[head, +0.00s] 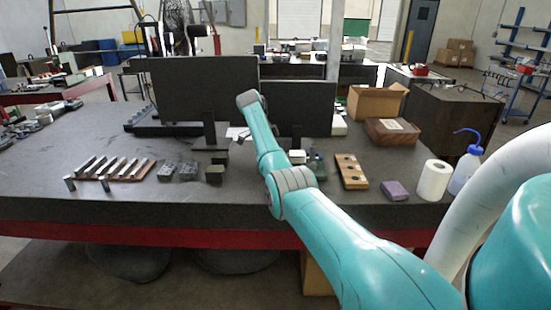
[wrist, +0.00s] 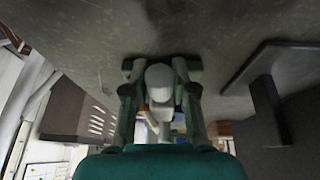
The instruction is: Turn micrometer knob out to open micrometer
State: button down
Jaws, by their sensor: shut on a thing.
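In the wrist view my gripper (wrist: 160,70) has its two green and grey fingers closed in from both sides on a pale grey rounded knob (wrist: 159,84), which I take for the micrometer knob. The fingertips lie close beside it, next to the dark grey table surface. The micrometer's frame and its measuring gap cannot be made out. In the head view my teal arm reaches over the table towards the monitors, and the gripper and micrometer are not clearly visible there.
Two dark monitors (head: 205,92) (head: 300,110) stand behind the arm. Small metal blocks (head: 188,171) and a slotted rack (head: 118,169) lie left. A wooden pin block (head: 350,171), purple block (head: 395,190), paper roll (head: 433,180) and bottle (head: 466,170) stand right.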

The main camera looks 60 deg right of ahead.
jog(key=shift+w, duration=0.1)
jog(key=c, duration=0.9)
grip_release()
